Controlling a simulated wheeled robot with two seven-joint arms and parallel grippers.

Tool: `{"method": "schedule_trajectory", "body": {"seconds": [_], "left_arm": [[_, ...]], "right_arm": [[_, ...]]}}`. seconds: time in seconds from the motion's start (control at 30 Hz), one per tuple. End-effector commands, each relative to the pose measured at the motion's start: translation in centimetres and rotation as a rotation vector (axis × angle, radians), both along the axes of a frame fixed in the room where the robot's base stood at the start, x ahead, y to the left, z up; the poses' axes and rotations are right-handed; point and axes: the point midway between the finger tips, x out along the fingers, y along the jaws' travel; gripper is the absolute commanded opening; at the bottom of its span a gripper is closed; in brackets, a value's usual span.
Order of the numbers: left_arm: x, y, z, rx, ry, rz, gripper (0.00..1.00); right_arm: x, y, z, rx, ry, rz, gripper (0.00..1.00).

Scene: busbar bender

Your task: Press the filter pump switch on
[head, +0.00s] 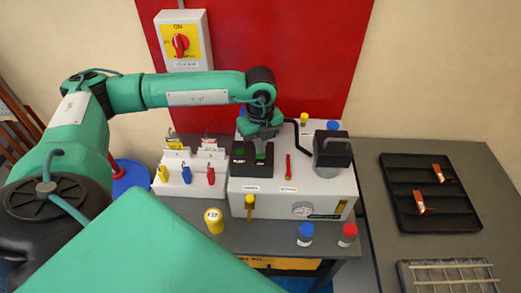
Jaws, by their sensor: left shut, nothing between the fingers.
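A black switch box (252,168) sits at the left of the white machine's top (300,175). Green switch parts show on it, one of them (261,151) right beneath my left gripper. Small labels sit on its face, too small to read surely. My left gripper (262,145) is shut and empty, pointing down over the box's back right part. I cannot tell whether its tips touch the switch, nor whether the switch is on. My right gripper is not in view.
A white rack with coloured padlocks (190,172) stands left of the machine. A red lever (289,167) and black-topped unit (331,152) are to the right. A black tray (430,193) lies far right.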

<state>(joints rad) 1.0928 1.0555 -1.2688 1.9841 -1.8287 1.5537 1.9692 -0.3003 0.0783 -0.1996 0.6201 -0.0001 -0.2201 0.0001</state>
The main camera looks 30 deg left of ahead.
Motion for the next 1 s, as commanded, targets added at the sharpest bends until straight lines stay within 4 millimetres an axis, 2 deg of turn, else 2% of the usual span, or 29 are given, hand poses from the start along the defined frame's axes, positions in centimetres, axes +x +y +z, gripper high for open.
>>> {"method": "schedule_trajectory", "body": {"seconds": [1.0], "left_arm": [[0.0,0.0,-1.6,0.000,0.000,0.000,0.00]], "right_arm": [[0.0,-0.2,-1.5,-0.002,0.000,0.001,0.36]]}}
